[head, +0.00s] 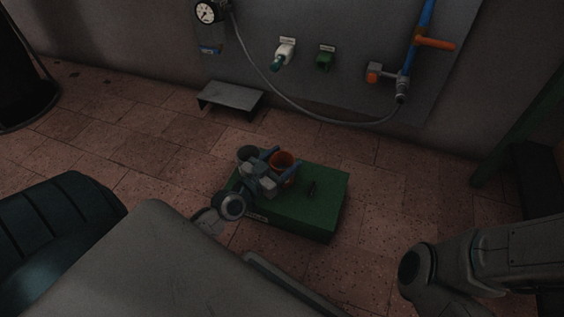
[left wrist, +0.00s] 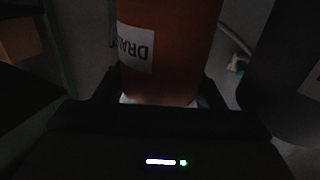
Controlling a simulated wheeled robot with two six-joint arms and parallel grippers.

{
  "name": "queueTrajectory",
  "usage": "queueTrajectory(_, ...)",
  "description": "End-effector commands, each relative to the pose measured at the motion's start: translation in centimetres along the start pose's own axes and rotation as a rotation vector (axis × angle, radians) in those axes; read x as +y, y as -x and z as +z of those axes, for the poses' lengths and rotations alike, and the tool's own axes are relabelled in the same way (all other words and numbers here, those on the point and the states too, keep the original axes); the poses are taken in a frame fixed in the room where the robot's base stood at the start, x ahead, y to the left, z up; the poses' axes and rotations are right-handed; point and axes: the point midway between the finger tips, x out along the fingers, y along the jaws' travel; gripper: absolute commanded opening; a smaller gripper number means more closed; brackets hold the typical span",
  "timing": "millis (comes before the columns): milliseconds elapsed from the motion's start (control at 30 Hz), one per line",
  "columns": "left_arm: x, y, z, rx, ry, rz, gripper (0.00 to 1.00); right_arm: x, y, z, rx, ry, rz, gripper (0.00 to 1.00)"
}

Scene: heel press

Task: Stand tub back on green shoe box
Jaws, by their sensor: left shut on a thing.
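The tub (head: 284,161) is small and orange-brown, with an open dark top in the head view. My left gripper (head: 279,167) is shut on it, one finger on each side. In the left wrist view the tub (left wrist: 175,50) fills the middle between the fingers and bears a white label with dark letters. The green shoe box (head: 310,214) lies on the floor beneath the gripper. The tub shows over the box's far left part; whether it touches the lid I cannot tell. My right gripper is out of view; only part of my right arm shows at the lower right.
A low grey step (head: 230,97) stands by the wall. A wall panel (head: 330,75) carries a gauge, valves, a hose and a blue pipe. Tiled floor is free around the box's right side.

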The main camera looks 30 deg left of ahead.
Motion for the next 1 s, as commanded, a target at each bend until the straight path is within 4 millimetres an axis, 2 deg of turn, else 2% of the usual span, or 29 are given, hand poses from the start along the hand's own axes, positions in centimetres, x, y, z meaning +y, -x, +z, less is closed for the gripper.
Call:
queueTrajectory(433, 0.0, 0.0, 1.0, -0.001, 0.000, 0.000, 0.39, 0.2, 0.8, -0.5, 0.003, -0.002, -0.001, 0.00)
queueTrajectory(467, 0.0, 0.0, 0.9, -0.001, 0.000, 0.000, 0.67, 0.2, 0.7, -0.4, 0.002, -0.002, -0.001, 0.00)
queueTrajectory(567, 0.0, 0.0, 1.0, -0.003, 0.001, -0.001, 0.85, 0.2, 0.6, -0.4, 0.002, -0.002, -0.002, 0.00)
queueTrajectory(867, -0.1, 0.1, 1.0, -0.006, 0.000, -0.001, 0.85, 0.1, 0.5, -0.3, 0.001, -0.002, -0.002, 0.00)
queueTrajectory(1000, -0.1, 0.1, -0.1, -0.006, 0.000, -0.001, 0.85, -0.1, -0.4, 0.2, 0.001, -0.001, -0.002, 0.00)
